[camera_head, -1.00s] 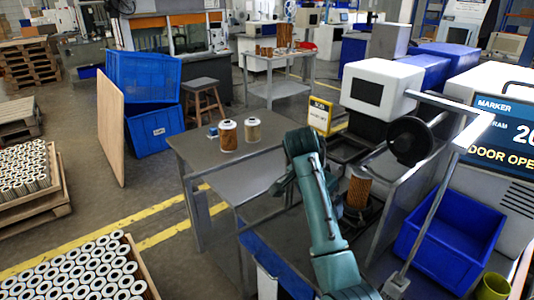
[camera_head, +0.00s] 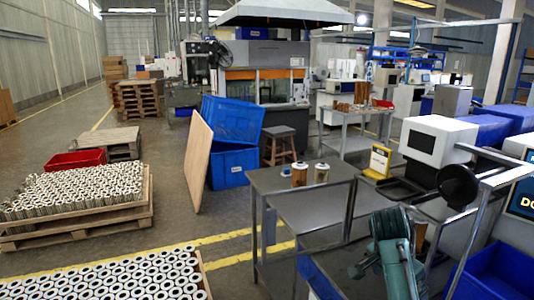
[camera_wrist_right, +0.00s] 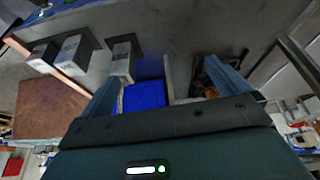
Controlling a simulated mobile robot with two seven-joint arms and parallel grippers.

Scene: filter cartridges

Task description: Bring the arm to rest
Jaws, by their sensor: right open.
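My right arm (camera_head: 396,262), teal, reaches up from the bottom right of the head view, beside the grey table (camera_head: 268,183). In the right wrist view my right gripper (camera_wrist_right: 163,72) has its two fingers wide apart, with nothing held between them. Its fingertips are not clear in the head view. My left gripper is in neither current view. A brown cartridge (camera_head: 420,235) is partly visible behind my arm, by the marking machine (camera_head: 437,141).
A blue bin (camera_head: 500,272) sits at the lower right by a metal frame. Pallets of cartridges (camera_head: 85,192) fill the left. Stacked blue crates (camera_head: 232,165), a wooden board (camera_head: 197,160) and a stool (camera_head: 279,145) stand behind the table.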

